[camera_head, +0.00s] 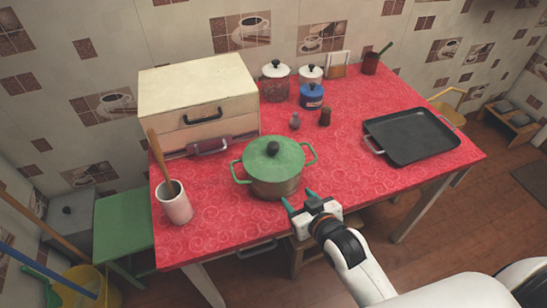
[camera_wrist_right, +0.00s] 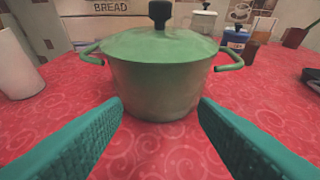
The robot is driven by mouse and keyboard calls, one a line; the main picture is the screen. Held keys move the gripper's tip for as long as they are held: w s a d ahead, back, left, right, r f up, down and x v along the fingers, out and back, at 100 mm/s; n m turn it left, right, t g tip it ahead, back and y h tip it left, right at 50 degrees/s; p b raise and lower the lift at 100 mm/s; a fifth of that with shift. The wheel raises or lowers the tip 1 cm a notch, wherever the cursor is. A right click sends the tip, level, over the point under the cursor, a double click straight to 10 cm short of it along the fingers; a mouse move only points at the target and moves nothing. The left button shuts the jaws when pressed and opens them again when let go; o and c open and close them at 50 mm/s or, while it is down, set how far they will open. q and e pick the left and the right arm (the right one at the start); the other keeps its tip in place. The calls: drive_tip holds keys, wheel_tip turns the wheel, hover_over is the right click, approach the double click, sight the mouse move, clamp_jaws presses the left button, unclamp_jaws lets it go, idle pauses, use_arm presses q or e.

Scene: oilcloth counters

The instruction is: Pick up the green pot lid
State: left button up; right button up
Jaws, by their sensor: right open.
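The green pot lid (camera_head: 273,156) with its black knob (camera_head: 273,147) sits on a green two-handled pot (camera_head: 274,187) on the red counter. In the right wrist view the lid (camera_wrist_right: 130,44) rests on the pot (camera_wrist_right: 155,90), its black knob (camera_wrist_right: 160,13) upright at the top edge. My right gripper (camera_head: 298,202) is open and empty, just in front of the pot and lower than the lid. Its teal fingers (camera_wrist_right: 160,115) frame the pot's lower front and appear apart from it. My left gripper is not in view.
A white cup with a wooden utensil (camera_head: 175,206) stands left of the pot, and a cream bread box (camera_head: 200,95) behind left. Small shakers (camera_head: 325,117), canisters (camera_head: 276,80) and a dark roasting tray (camera_head: 412,136) stand behind and right. The red cloth (camera_head: 345,165) right of the pot is clear.

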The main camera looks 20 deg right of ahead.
sight(275, 149)
drive_tip(key=w+r+t, duration=0.1)
drive_tip(key=w+r+t+y, duration=0.1)
drive_tip(key=w+r+t, duration=0.1)
drive_tip(key=w+a+r+t, duration=0.1)
drive_tip(key=w+r, duration=0.1)
drive_tip(key=shift+r+t+y, duration=0.2)
drive_tip(key=shift+t+y, duration=0.1)
drive_tip(key=w, duration=0.4)
drive_tip(key=w+a+p, duration=0.1)
drive_tip(key=w, duration=0.1)
drive_tip(key=shift+w, duration=0.65)
drive_tip(key=w, duration=0.4)
drive_tip(key=shift+w+a+f+p, duration=0.15)
drive_tip(key=shift+w+a+p, duration=0.1)
drive_tip(key=shift+p, duration=0.1)
drive_tip(key=shift+s, duration=0.1)
clamp_jaws()
